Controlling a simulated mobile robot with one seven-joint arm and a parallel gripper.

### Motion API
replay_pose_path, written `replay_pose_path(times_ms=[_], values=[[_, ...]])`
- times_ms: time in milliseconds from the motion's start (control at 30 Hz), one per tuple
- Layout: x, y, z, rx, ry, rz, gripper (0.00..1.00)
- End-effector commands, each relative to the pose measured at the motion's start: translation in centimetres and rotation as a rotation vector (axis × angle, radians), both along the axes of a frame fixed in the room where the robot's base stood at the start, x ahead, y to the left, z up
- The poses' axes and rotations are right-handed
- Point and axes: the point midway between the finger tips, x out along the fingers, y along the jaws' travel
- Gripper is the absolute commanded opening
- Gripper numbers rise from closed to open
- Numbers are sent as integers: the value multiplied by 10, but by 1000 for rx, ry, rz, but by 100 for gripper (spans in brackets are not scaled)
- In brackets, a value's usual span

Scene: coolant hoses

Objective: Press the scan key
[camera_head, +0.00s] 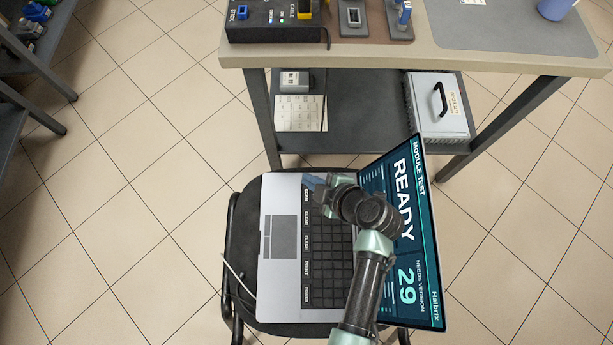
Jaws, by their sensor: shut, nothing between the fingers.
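An open laptop (280,290) lies on a dark chair, turned sideways in the head view. Its key column carries the labels SCAN, CLEAR, FLASH, PRINT and POWER. The scan key (307,195) is at the top end of this column. My gripper (313,182) is shut and empty, over the laptop's upper edge close beside the scan key. Whether it touches the key cannot be told. My arm hides part of the keyboard and screen. The screen (407,225) reads MODULE TEST, READY, 29 and NEEDS VERSION.
A workbench (345,56) stands behind, with a black device (275,22) on top. Its lower shelf (365,120) holds a grey case (438,105), a small box (294,81) and a paper sheet (300,113). A dark rack stands at far left. Tiled floor is clear on both sides.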

Motion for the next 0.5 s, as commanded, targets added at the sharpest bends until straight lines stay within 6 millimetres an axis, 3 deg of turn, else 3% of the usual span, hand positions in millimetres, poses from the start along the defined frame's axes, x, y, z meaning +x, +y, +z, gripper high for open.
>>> replay_pose_path(times_ms=[500], values=[[0, 0, -68, 1, 0, -1, 0]])
